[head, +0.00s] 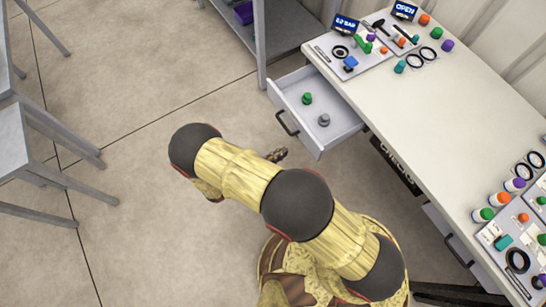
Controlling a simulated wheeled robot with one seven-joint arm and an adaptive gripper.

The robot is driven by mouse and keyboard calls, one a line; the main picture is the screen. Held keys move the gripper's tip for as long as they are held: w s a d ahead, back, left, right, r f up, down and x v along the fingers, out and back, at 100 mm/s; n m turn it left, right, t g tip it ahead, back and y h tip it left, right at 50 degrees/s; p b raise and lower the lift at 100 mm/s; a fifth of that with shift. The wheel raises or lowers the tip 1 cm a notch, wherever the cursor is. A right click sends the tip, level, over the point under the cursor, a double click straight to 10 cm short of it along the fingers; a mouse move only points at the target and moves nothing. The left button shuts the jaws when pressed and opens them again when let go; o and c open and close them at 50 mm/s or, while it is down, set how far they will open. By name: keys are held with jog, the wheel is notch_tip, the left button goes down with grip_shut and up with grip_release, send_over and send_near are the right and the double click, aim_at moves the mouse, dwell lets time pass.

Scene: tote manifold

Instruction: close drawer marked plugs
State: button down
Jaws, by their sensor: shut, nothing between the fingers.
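A grey-white drawer (333,137) stands pulled out from the left side of the white workbench. A green plug-like piece (307,99) and a grey one (324,120) stand inside it. Its dark handle (287,123) is on the front, facing left. I cannot read any marking on it. My gripper (277,155) shows only as a small dark tip past my arm, a little below the drawer's handle and apart from it. It is shut and empty; most of it is hidden behind my arm.
A second drawer front (447,232) with a handle shows lower on the bench's side. The bench top (440,115) carries boards and several small coloured pieces. A grey shelf rack (262,45) stands behind the drawer. The floor left of the drawer is clear; grey furniture stands far left.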

aim_at(306, 139)
jog(key=b+x, duration=0.1)
jog(key=x, duration=0.7)
jog(key=shift+b, duration=0.35)
jog(key=shift+w+d, duration=0.3)
jog(key=shift+d, duration=0.15)
jog(key=p+x, duration=0.1)
jog(key=x, duration=2)
jog(key=shift+f, duration=0.1)
jog(key=shift+x, duration=0.75)
jog(key=shift+w, duration=0.1)
jog(key=shift+a, duration=0.1)
